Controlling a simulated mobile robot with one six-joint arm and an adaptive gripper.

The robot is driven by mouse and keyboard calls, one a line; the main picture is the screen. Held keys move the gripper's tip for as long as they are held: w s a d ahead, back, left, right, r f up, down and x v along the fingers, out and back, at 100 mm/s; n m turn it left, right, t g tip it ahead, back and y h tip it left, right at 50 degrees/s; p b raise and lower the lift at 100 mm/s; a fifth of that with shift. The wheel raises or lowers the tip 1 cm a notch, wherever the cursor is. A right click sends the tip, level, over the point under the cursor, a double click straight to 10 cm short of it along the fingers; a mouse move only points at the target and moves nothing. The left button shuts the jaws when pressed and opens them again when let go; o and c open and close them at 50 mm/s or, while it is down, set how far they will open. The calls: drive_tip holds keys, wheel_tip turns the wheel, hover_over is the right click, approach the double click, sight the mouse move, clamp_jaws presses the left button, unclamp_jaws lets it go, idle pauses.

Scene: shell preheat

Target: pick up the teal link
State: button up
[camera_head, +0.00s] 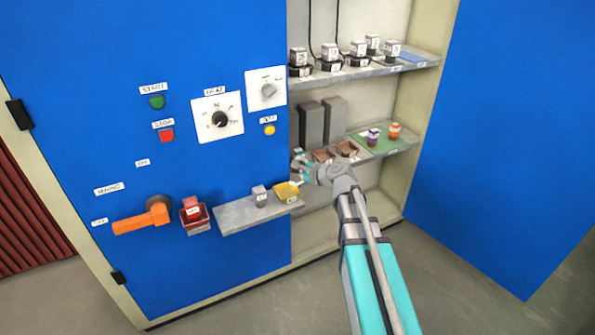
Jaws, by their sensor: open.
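My gripper (303,170) reaches left from my wrist, in front of the middle shelf and by the right edge of the blue panel. It is open. Small teal patches show at its end; I cannot tell whether any of them is the teal link or only my fingers. No separate teal link can be made out elsewhere.
A grey ledge (235,217) below holds a grey block (261,196) and a yellow tray (287,192). The middle shelf holds brown trays (346,149) and a green mat (366,143) with purple and orange pieces. An orange handle (142,220) and red holder (195,216) stick out left.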

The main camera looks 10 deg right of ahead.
sight(298, 154)
drive_tip(key=w+d+f+m+t+h+b, duration=0.2)
drive_tip(key=w+d+f+m+t+b, duration=0.4)
drive_tip(key=m+b, duration=0.8)
wheel_tip(298, 154, down, 3)
drive_tip(key=w+d, duration=0.2)
drive_tip(key=d, duration=0.1)
drive_tip(key=shift+w+h+b, duration=0.3)
drive_tip(key=shift+w+h, duration=0.05)
drive_tip(key=shift+h, duration=0.05)
drive_tip(key=shift+a, duration=0.1)
drive_tip(key=x, duration=0.8)
drive_tip(key=shift+w+r, duration=0.1)
drive_tip(key=shift+w, duration=0.2)
drive_tip(key=shift+a, duration=0.1)
drive_tip(key=shift+r+p+x, duration=0.15)
drive_tip(key=shift+x, duration=1.15)
drive_tip(key=shift+r+p+x, duration=0.15)
drive_tip(key=shift+x, duration=1.15)
